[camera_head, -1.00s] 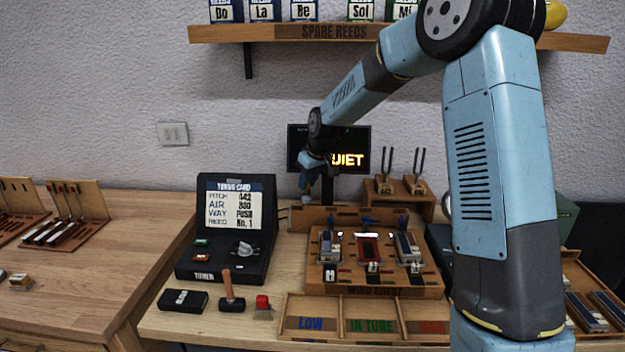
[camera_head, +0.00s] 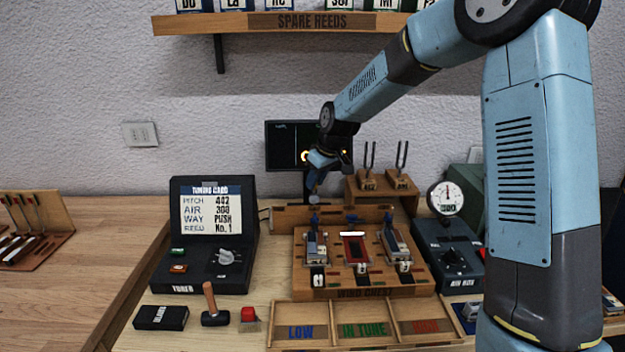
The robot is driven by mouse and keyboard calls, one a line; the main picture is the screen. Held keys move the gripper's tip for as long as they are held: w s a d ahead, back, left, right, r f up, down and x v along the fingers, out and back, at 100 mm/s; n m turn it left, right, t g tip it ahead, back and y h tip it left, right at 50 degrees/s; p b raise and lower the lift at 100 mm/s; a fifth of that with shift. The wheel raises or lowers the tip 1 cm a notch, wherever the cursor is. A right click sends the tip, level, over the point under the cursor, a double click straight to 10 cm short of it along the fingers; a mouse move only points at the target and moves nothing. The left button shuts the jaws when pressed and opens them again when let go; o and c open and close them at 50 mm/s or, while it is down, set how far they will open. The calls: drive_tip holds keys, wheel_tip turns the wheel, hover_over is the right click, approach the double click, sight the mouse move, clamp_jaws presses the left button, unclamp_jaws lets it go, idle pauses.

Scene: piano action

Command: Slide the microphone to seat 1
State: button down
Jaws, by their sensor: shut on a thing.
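My gripper (camera_head: 315,187) is above the rear rail (camera_head: 287,217) behind the wooden wind chest (camera_head: 370,291), in front of the dark screen. It points down and is shut on the microphone, which the fingers largely hide. In the picture the gripper lines up with the leftmost seat, seat 1 (camera_head: 317,248), marked with a white tag. Seat 1 holds a metal reed piece. A red slot (camera_head: 354,248) is in the middle seat, and another reed piece (camera_head: 396,244) sits in the right seat.
Tuning forks (camera_head: 385,182) stand right of the gripper. A tuner box (camera_head: 205,270) is left, a dial gauge (camera_head: 445,197) right. Trays (camera_head: 362,325), a mallet (camera_head: 212,312) and a red-topped piece (camera_head: 249,318) lie in front.

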drive_tip(key=c, duration=0.9)
unclamp_jaws()
drive_tip(key=shift+c, duration=0.2)
drive_tip(key=shift+d+r, duration=0.1)
drive_tip(key=v, duration=1.3)
drive_tip(key=shift+r, duration=0.15)
drive_tip(key=shift+s+d, duration=0.15)
drive_tip(key=shift+d, duration=0.05)
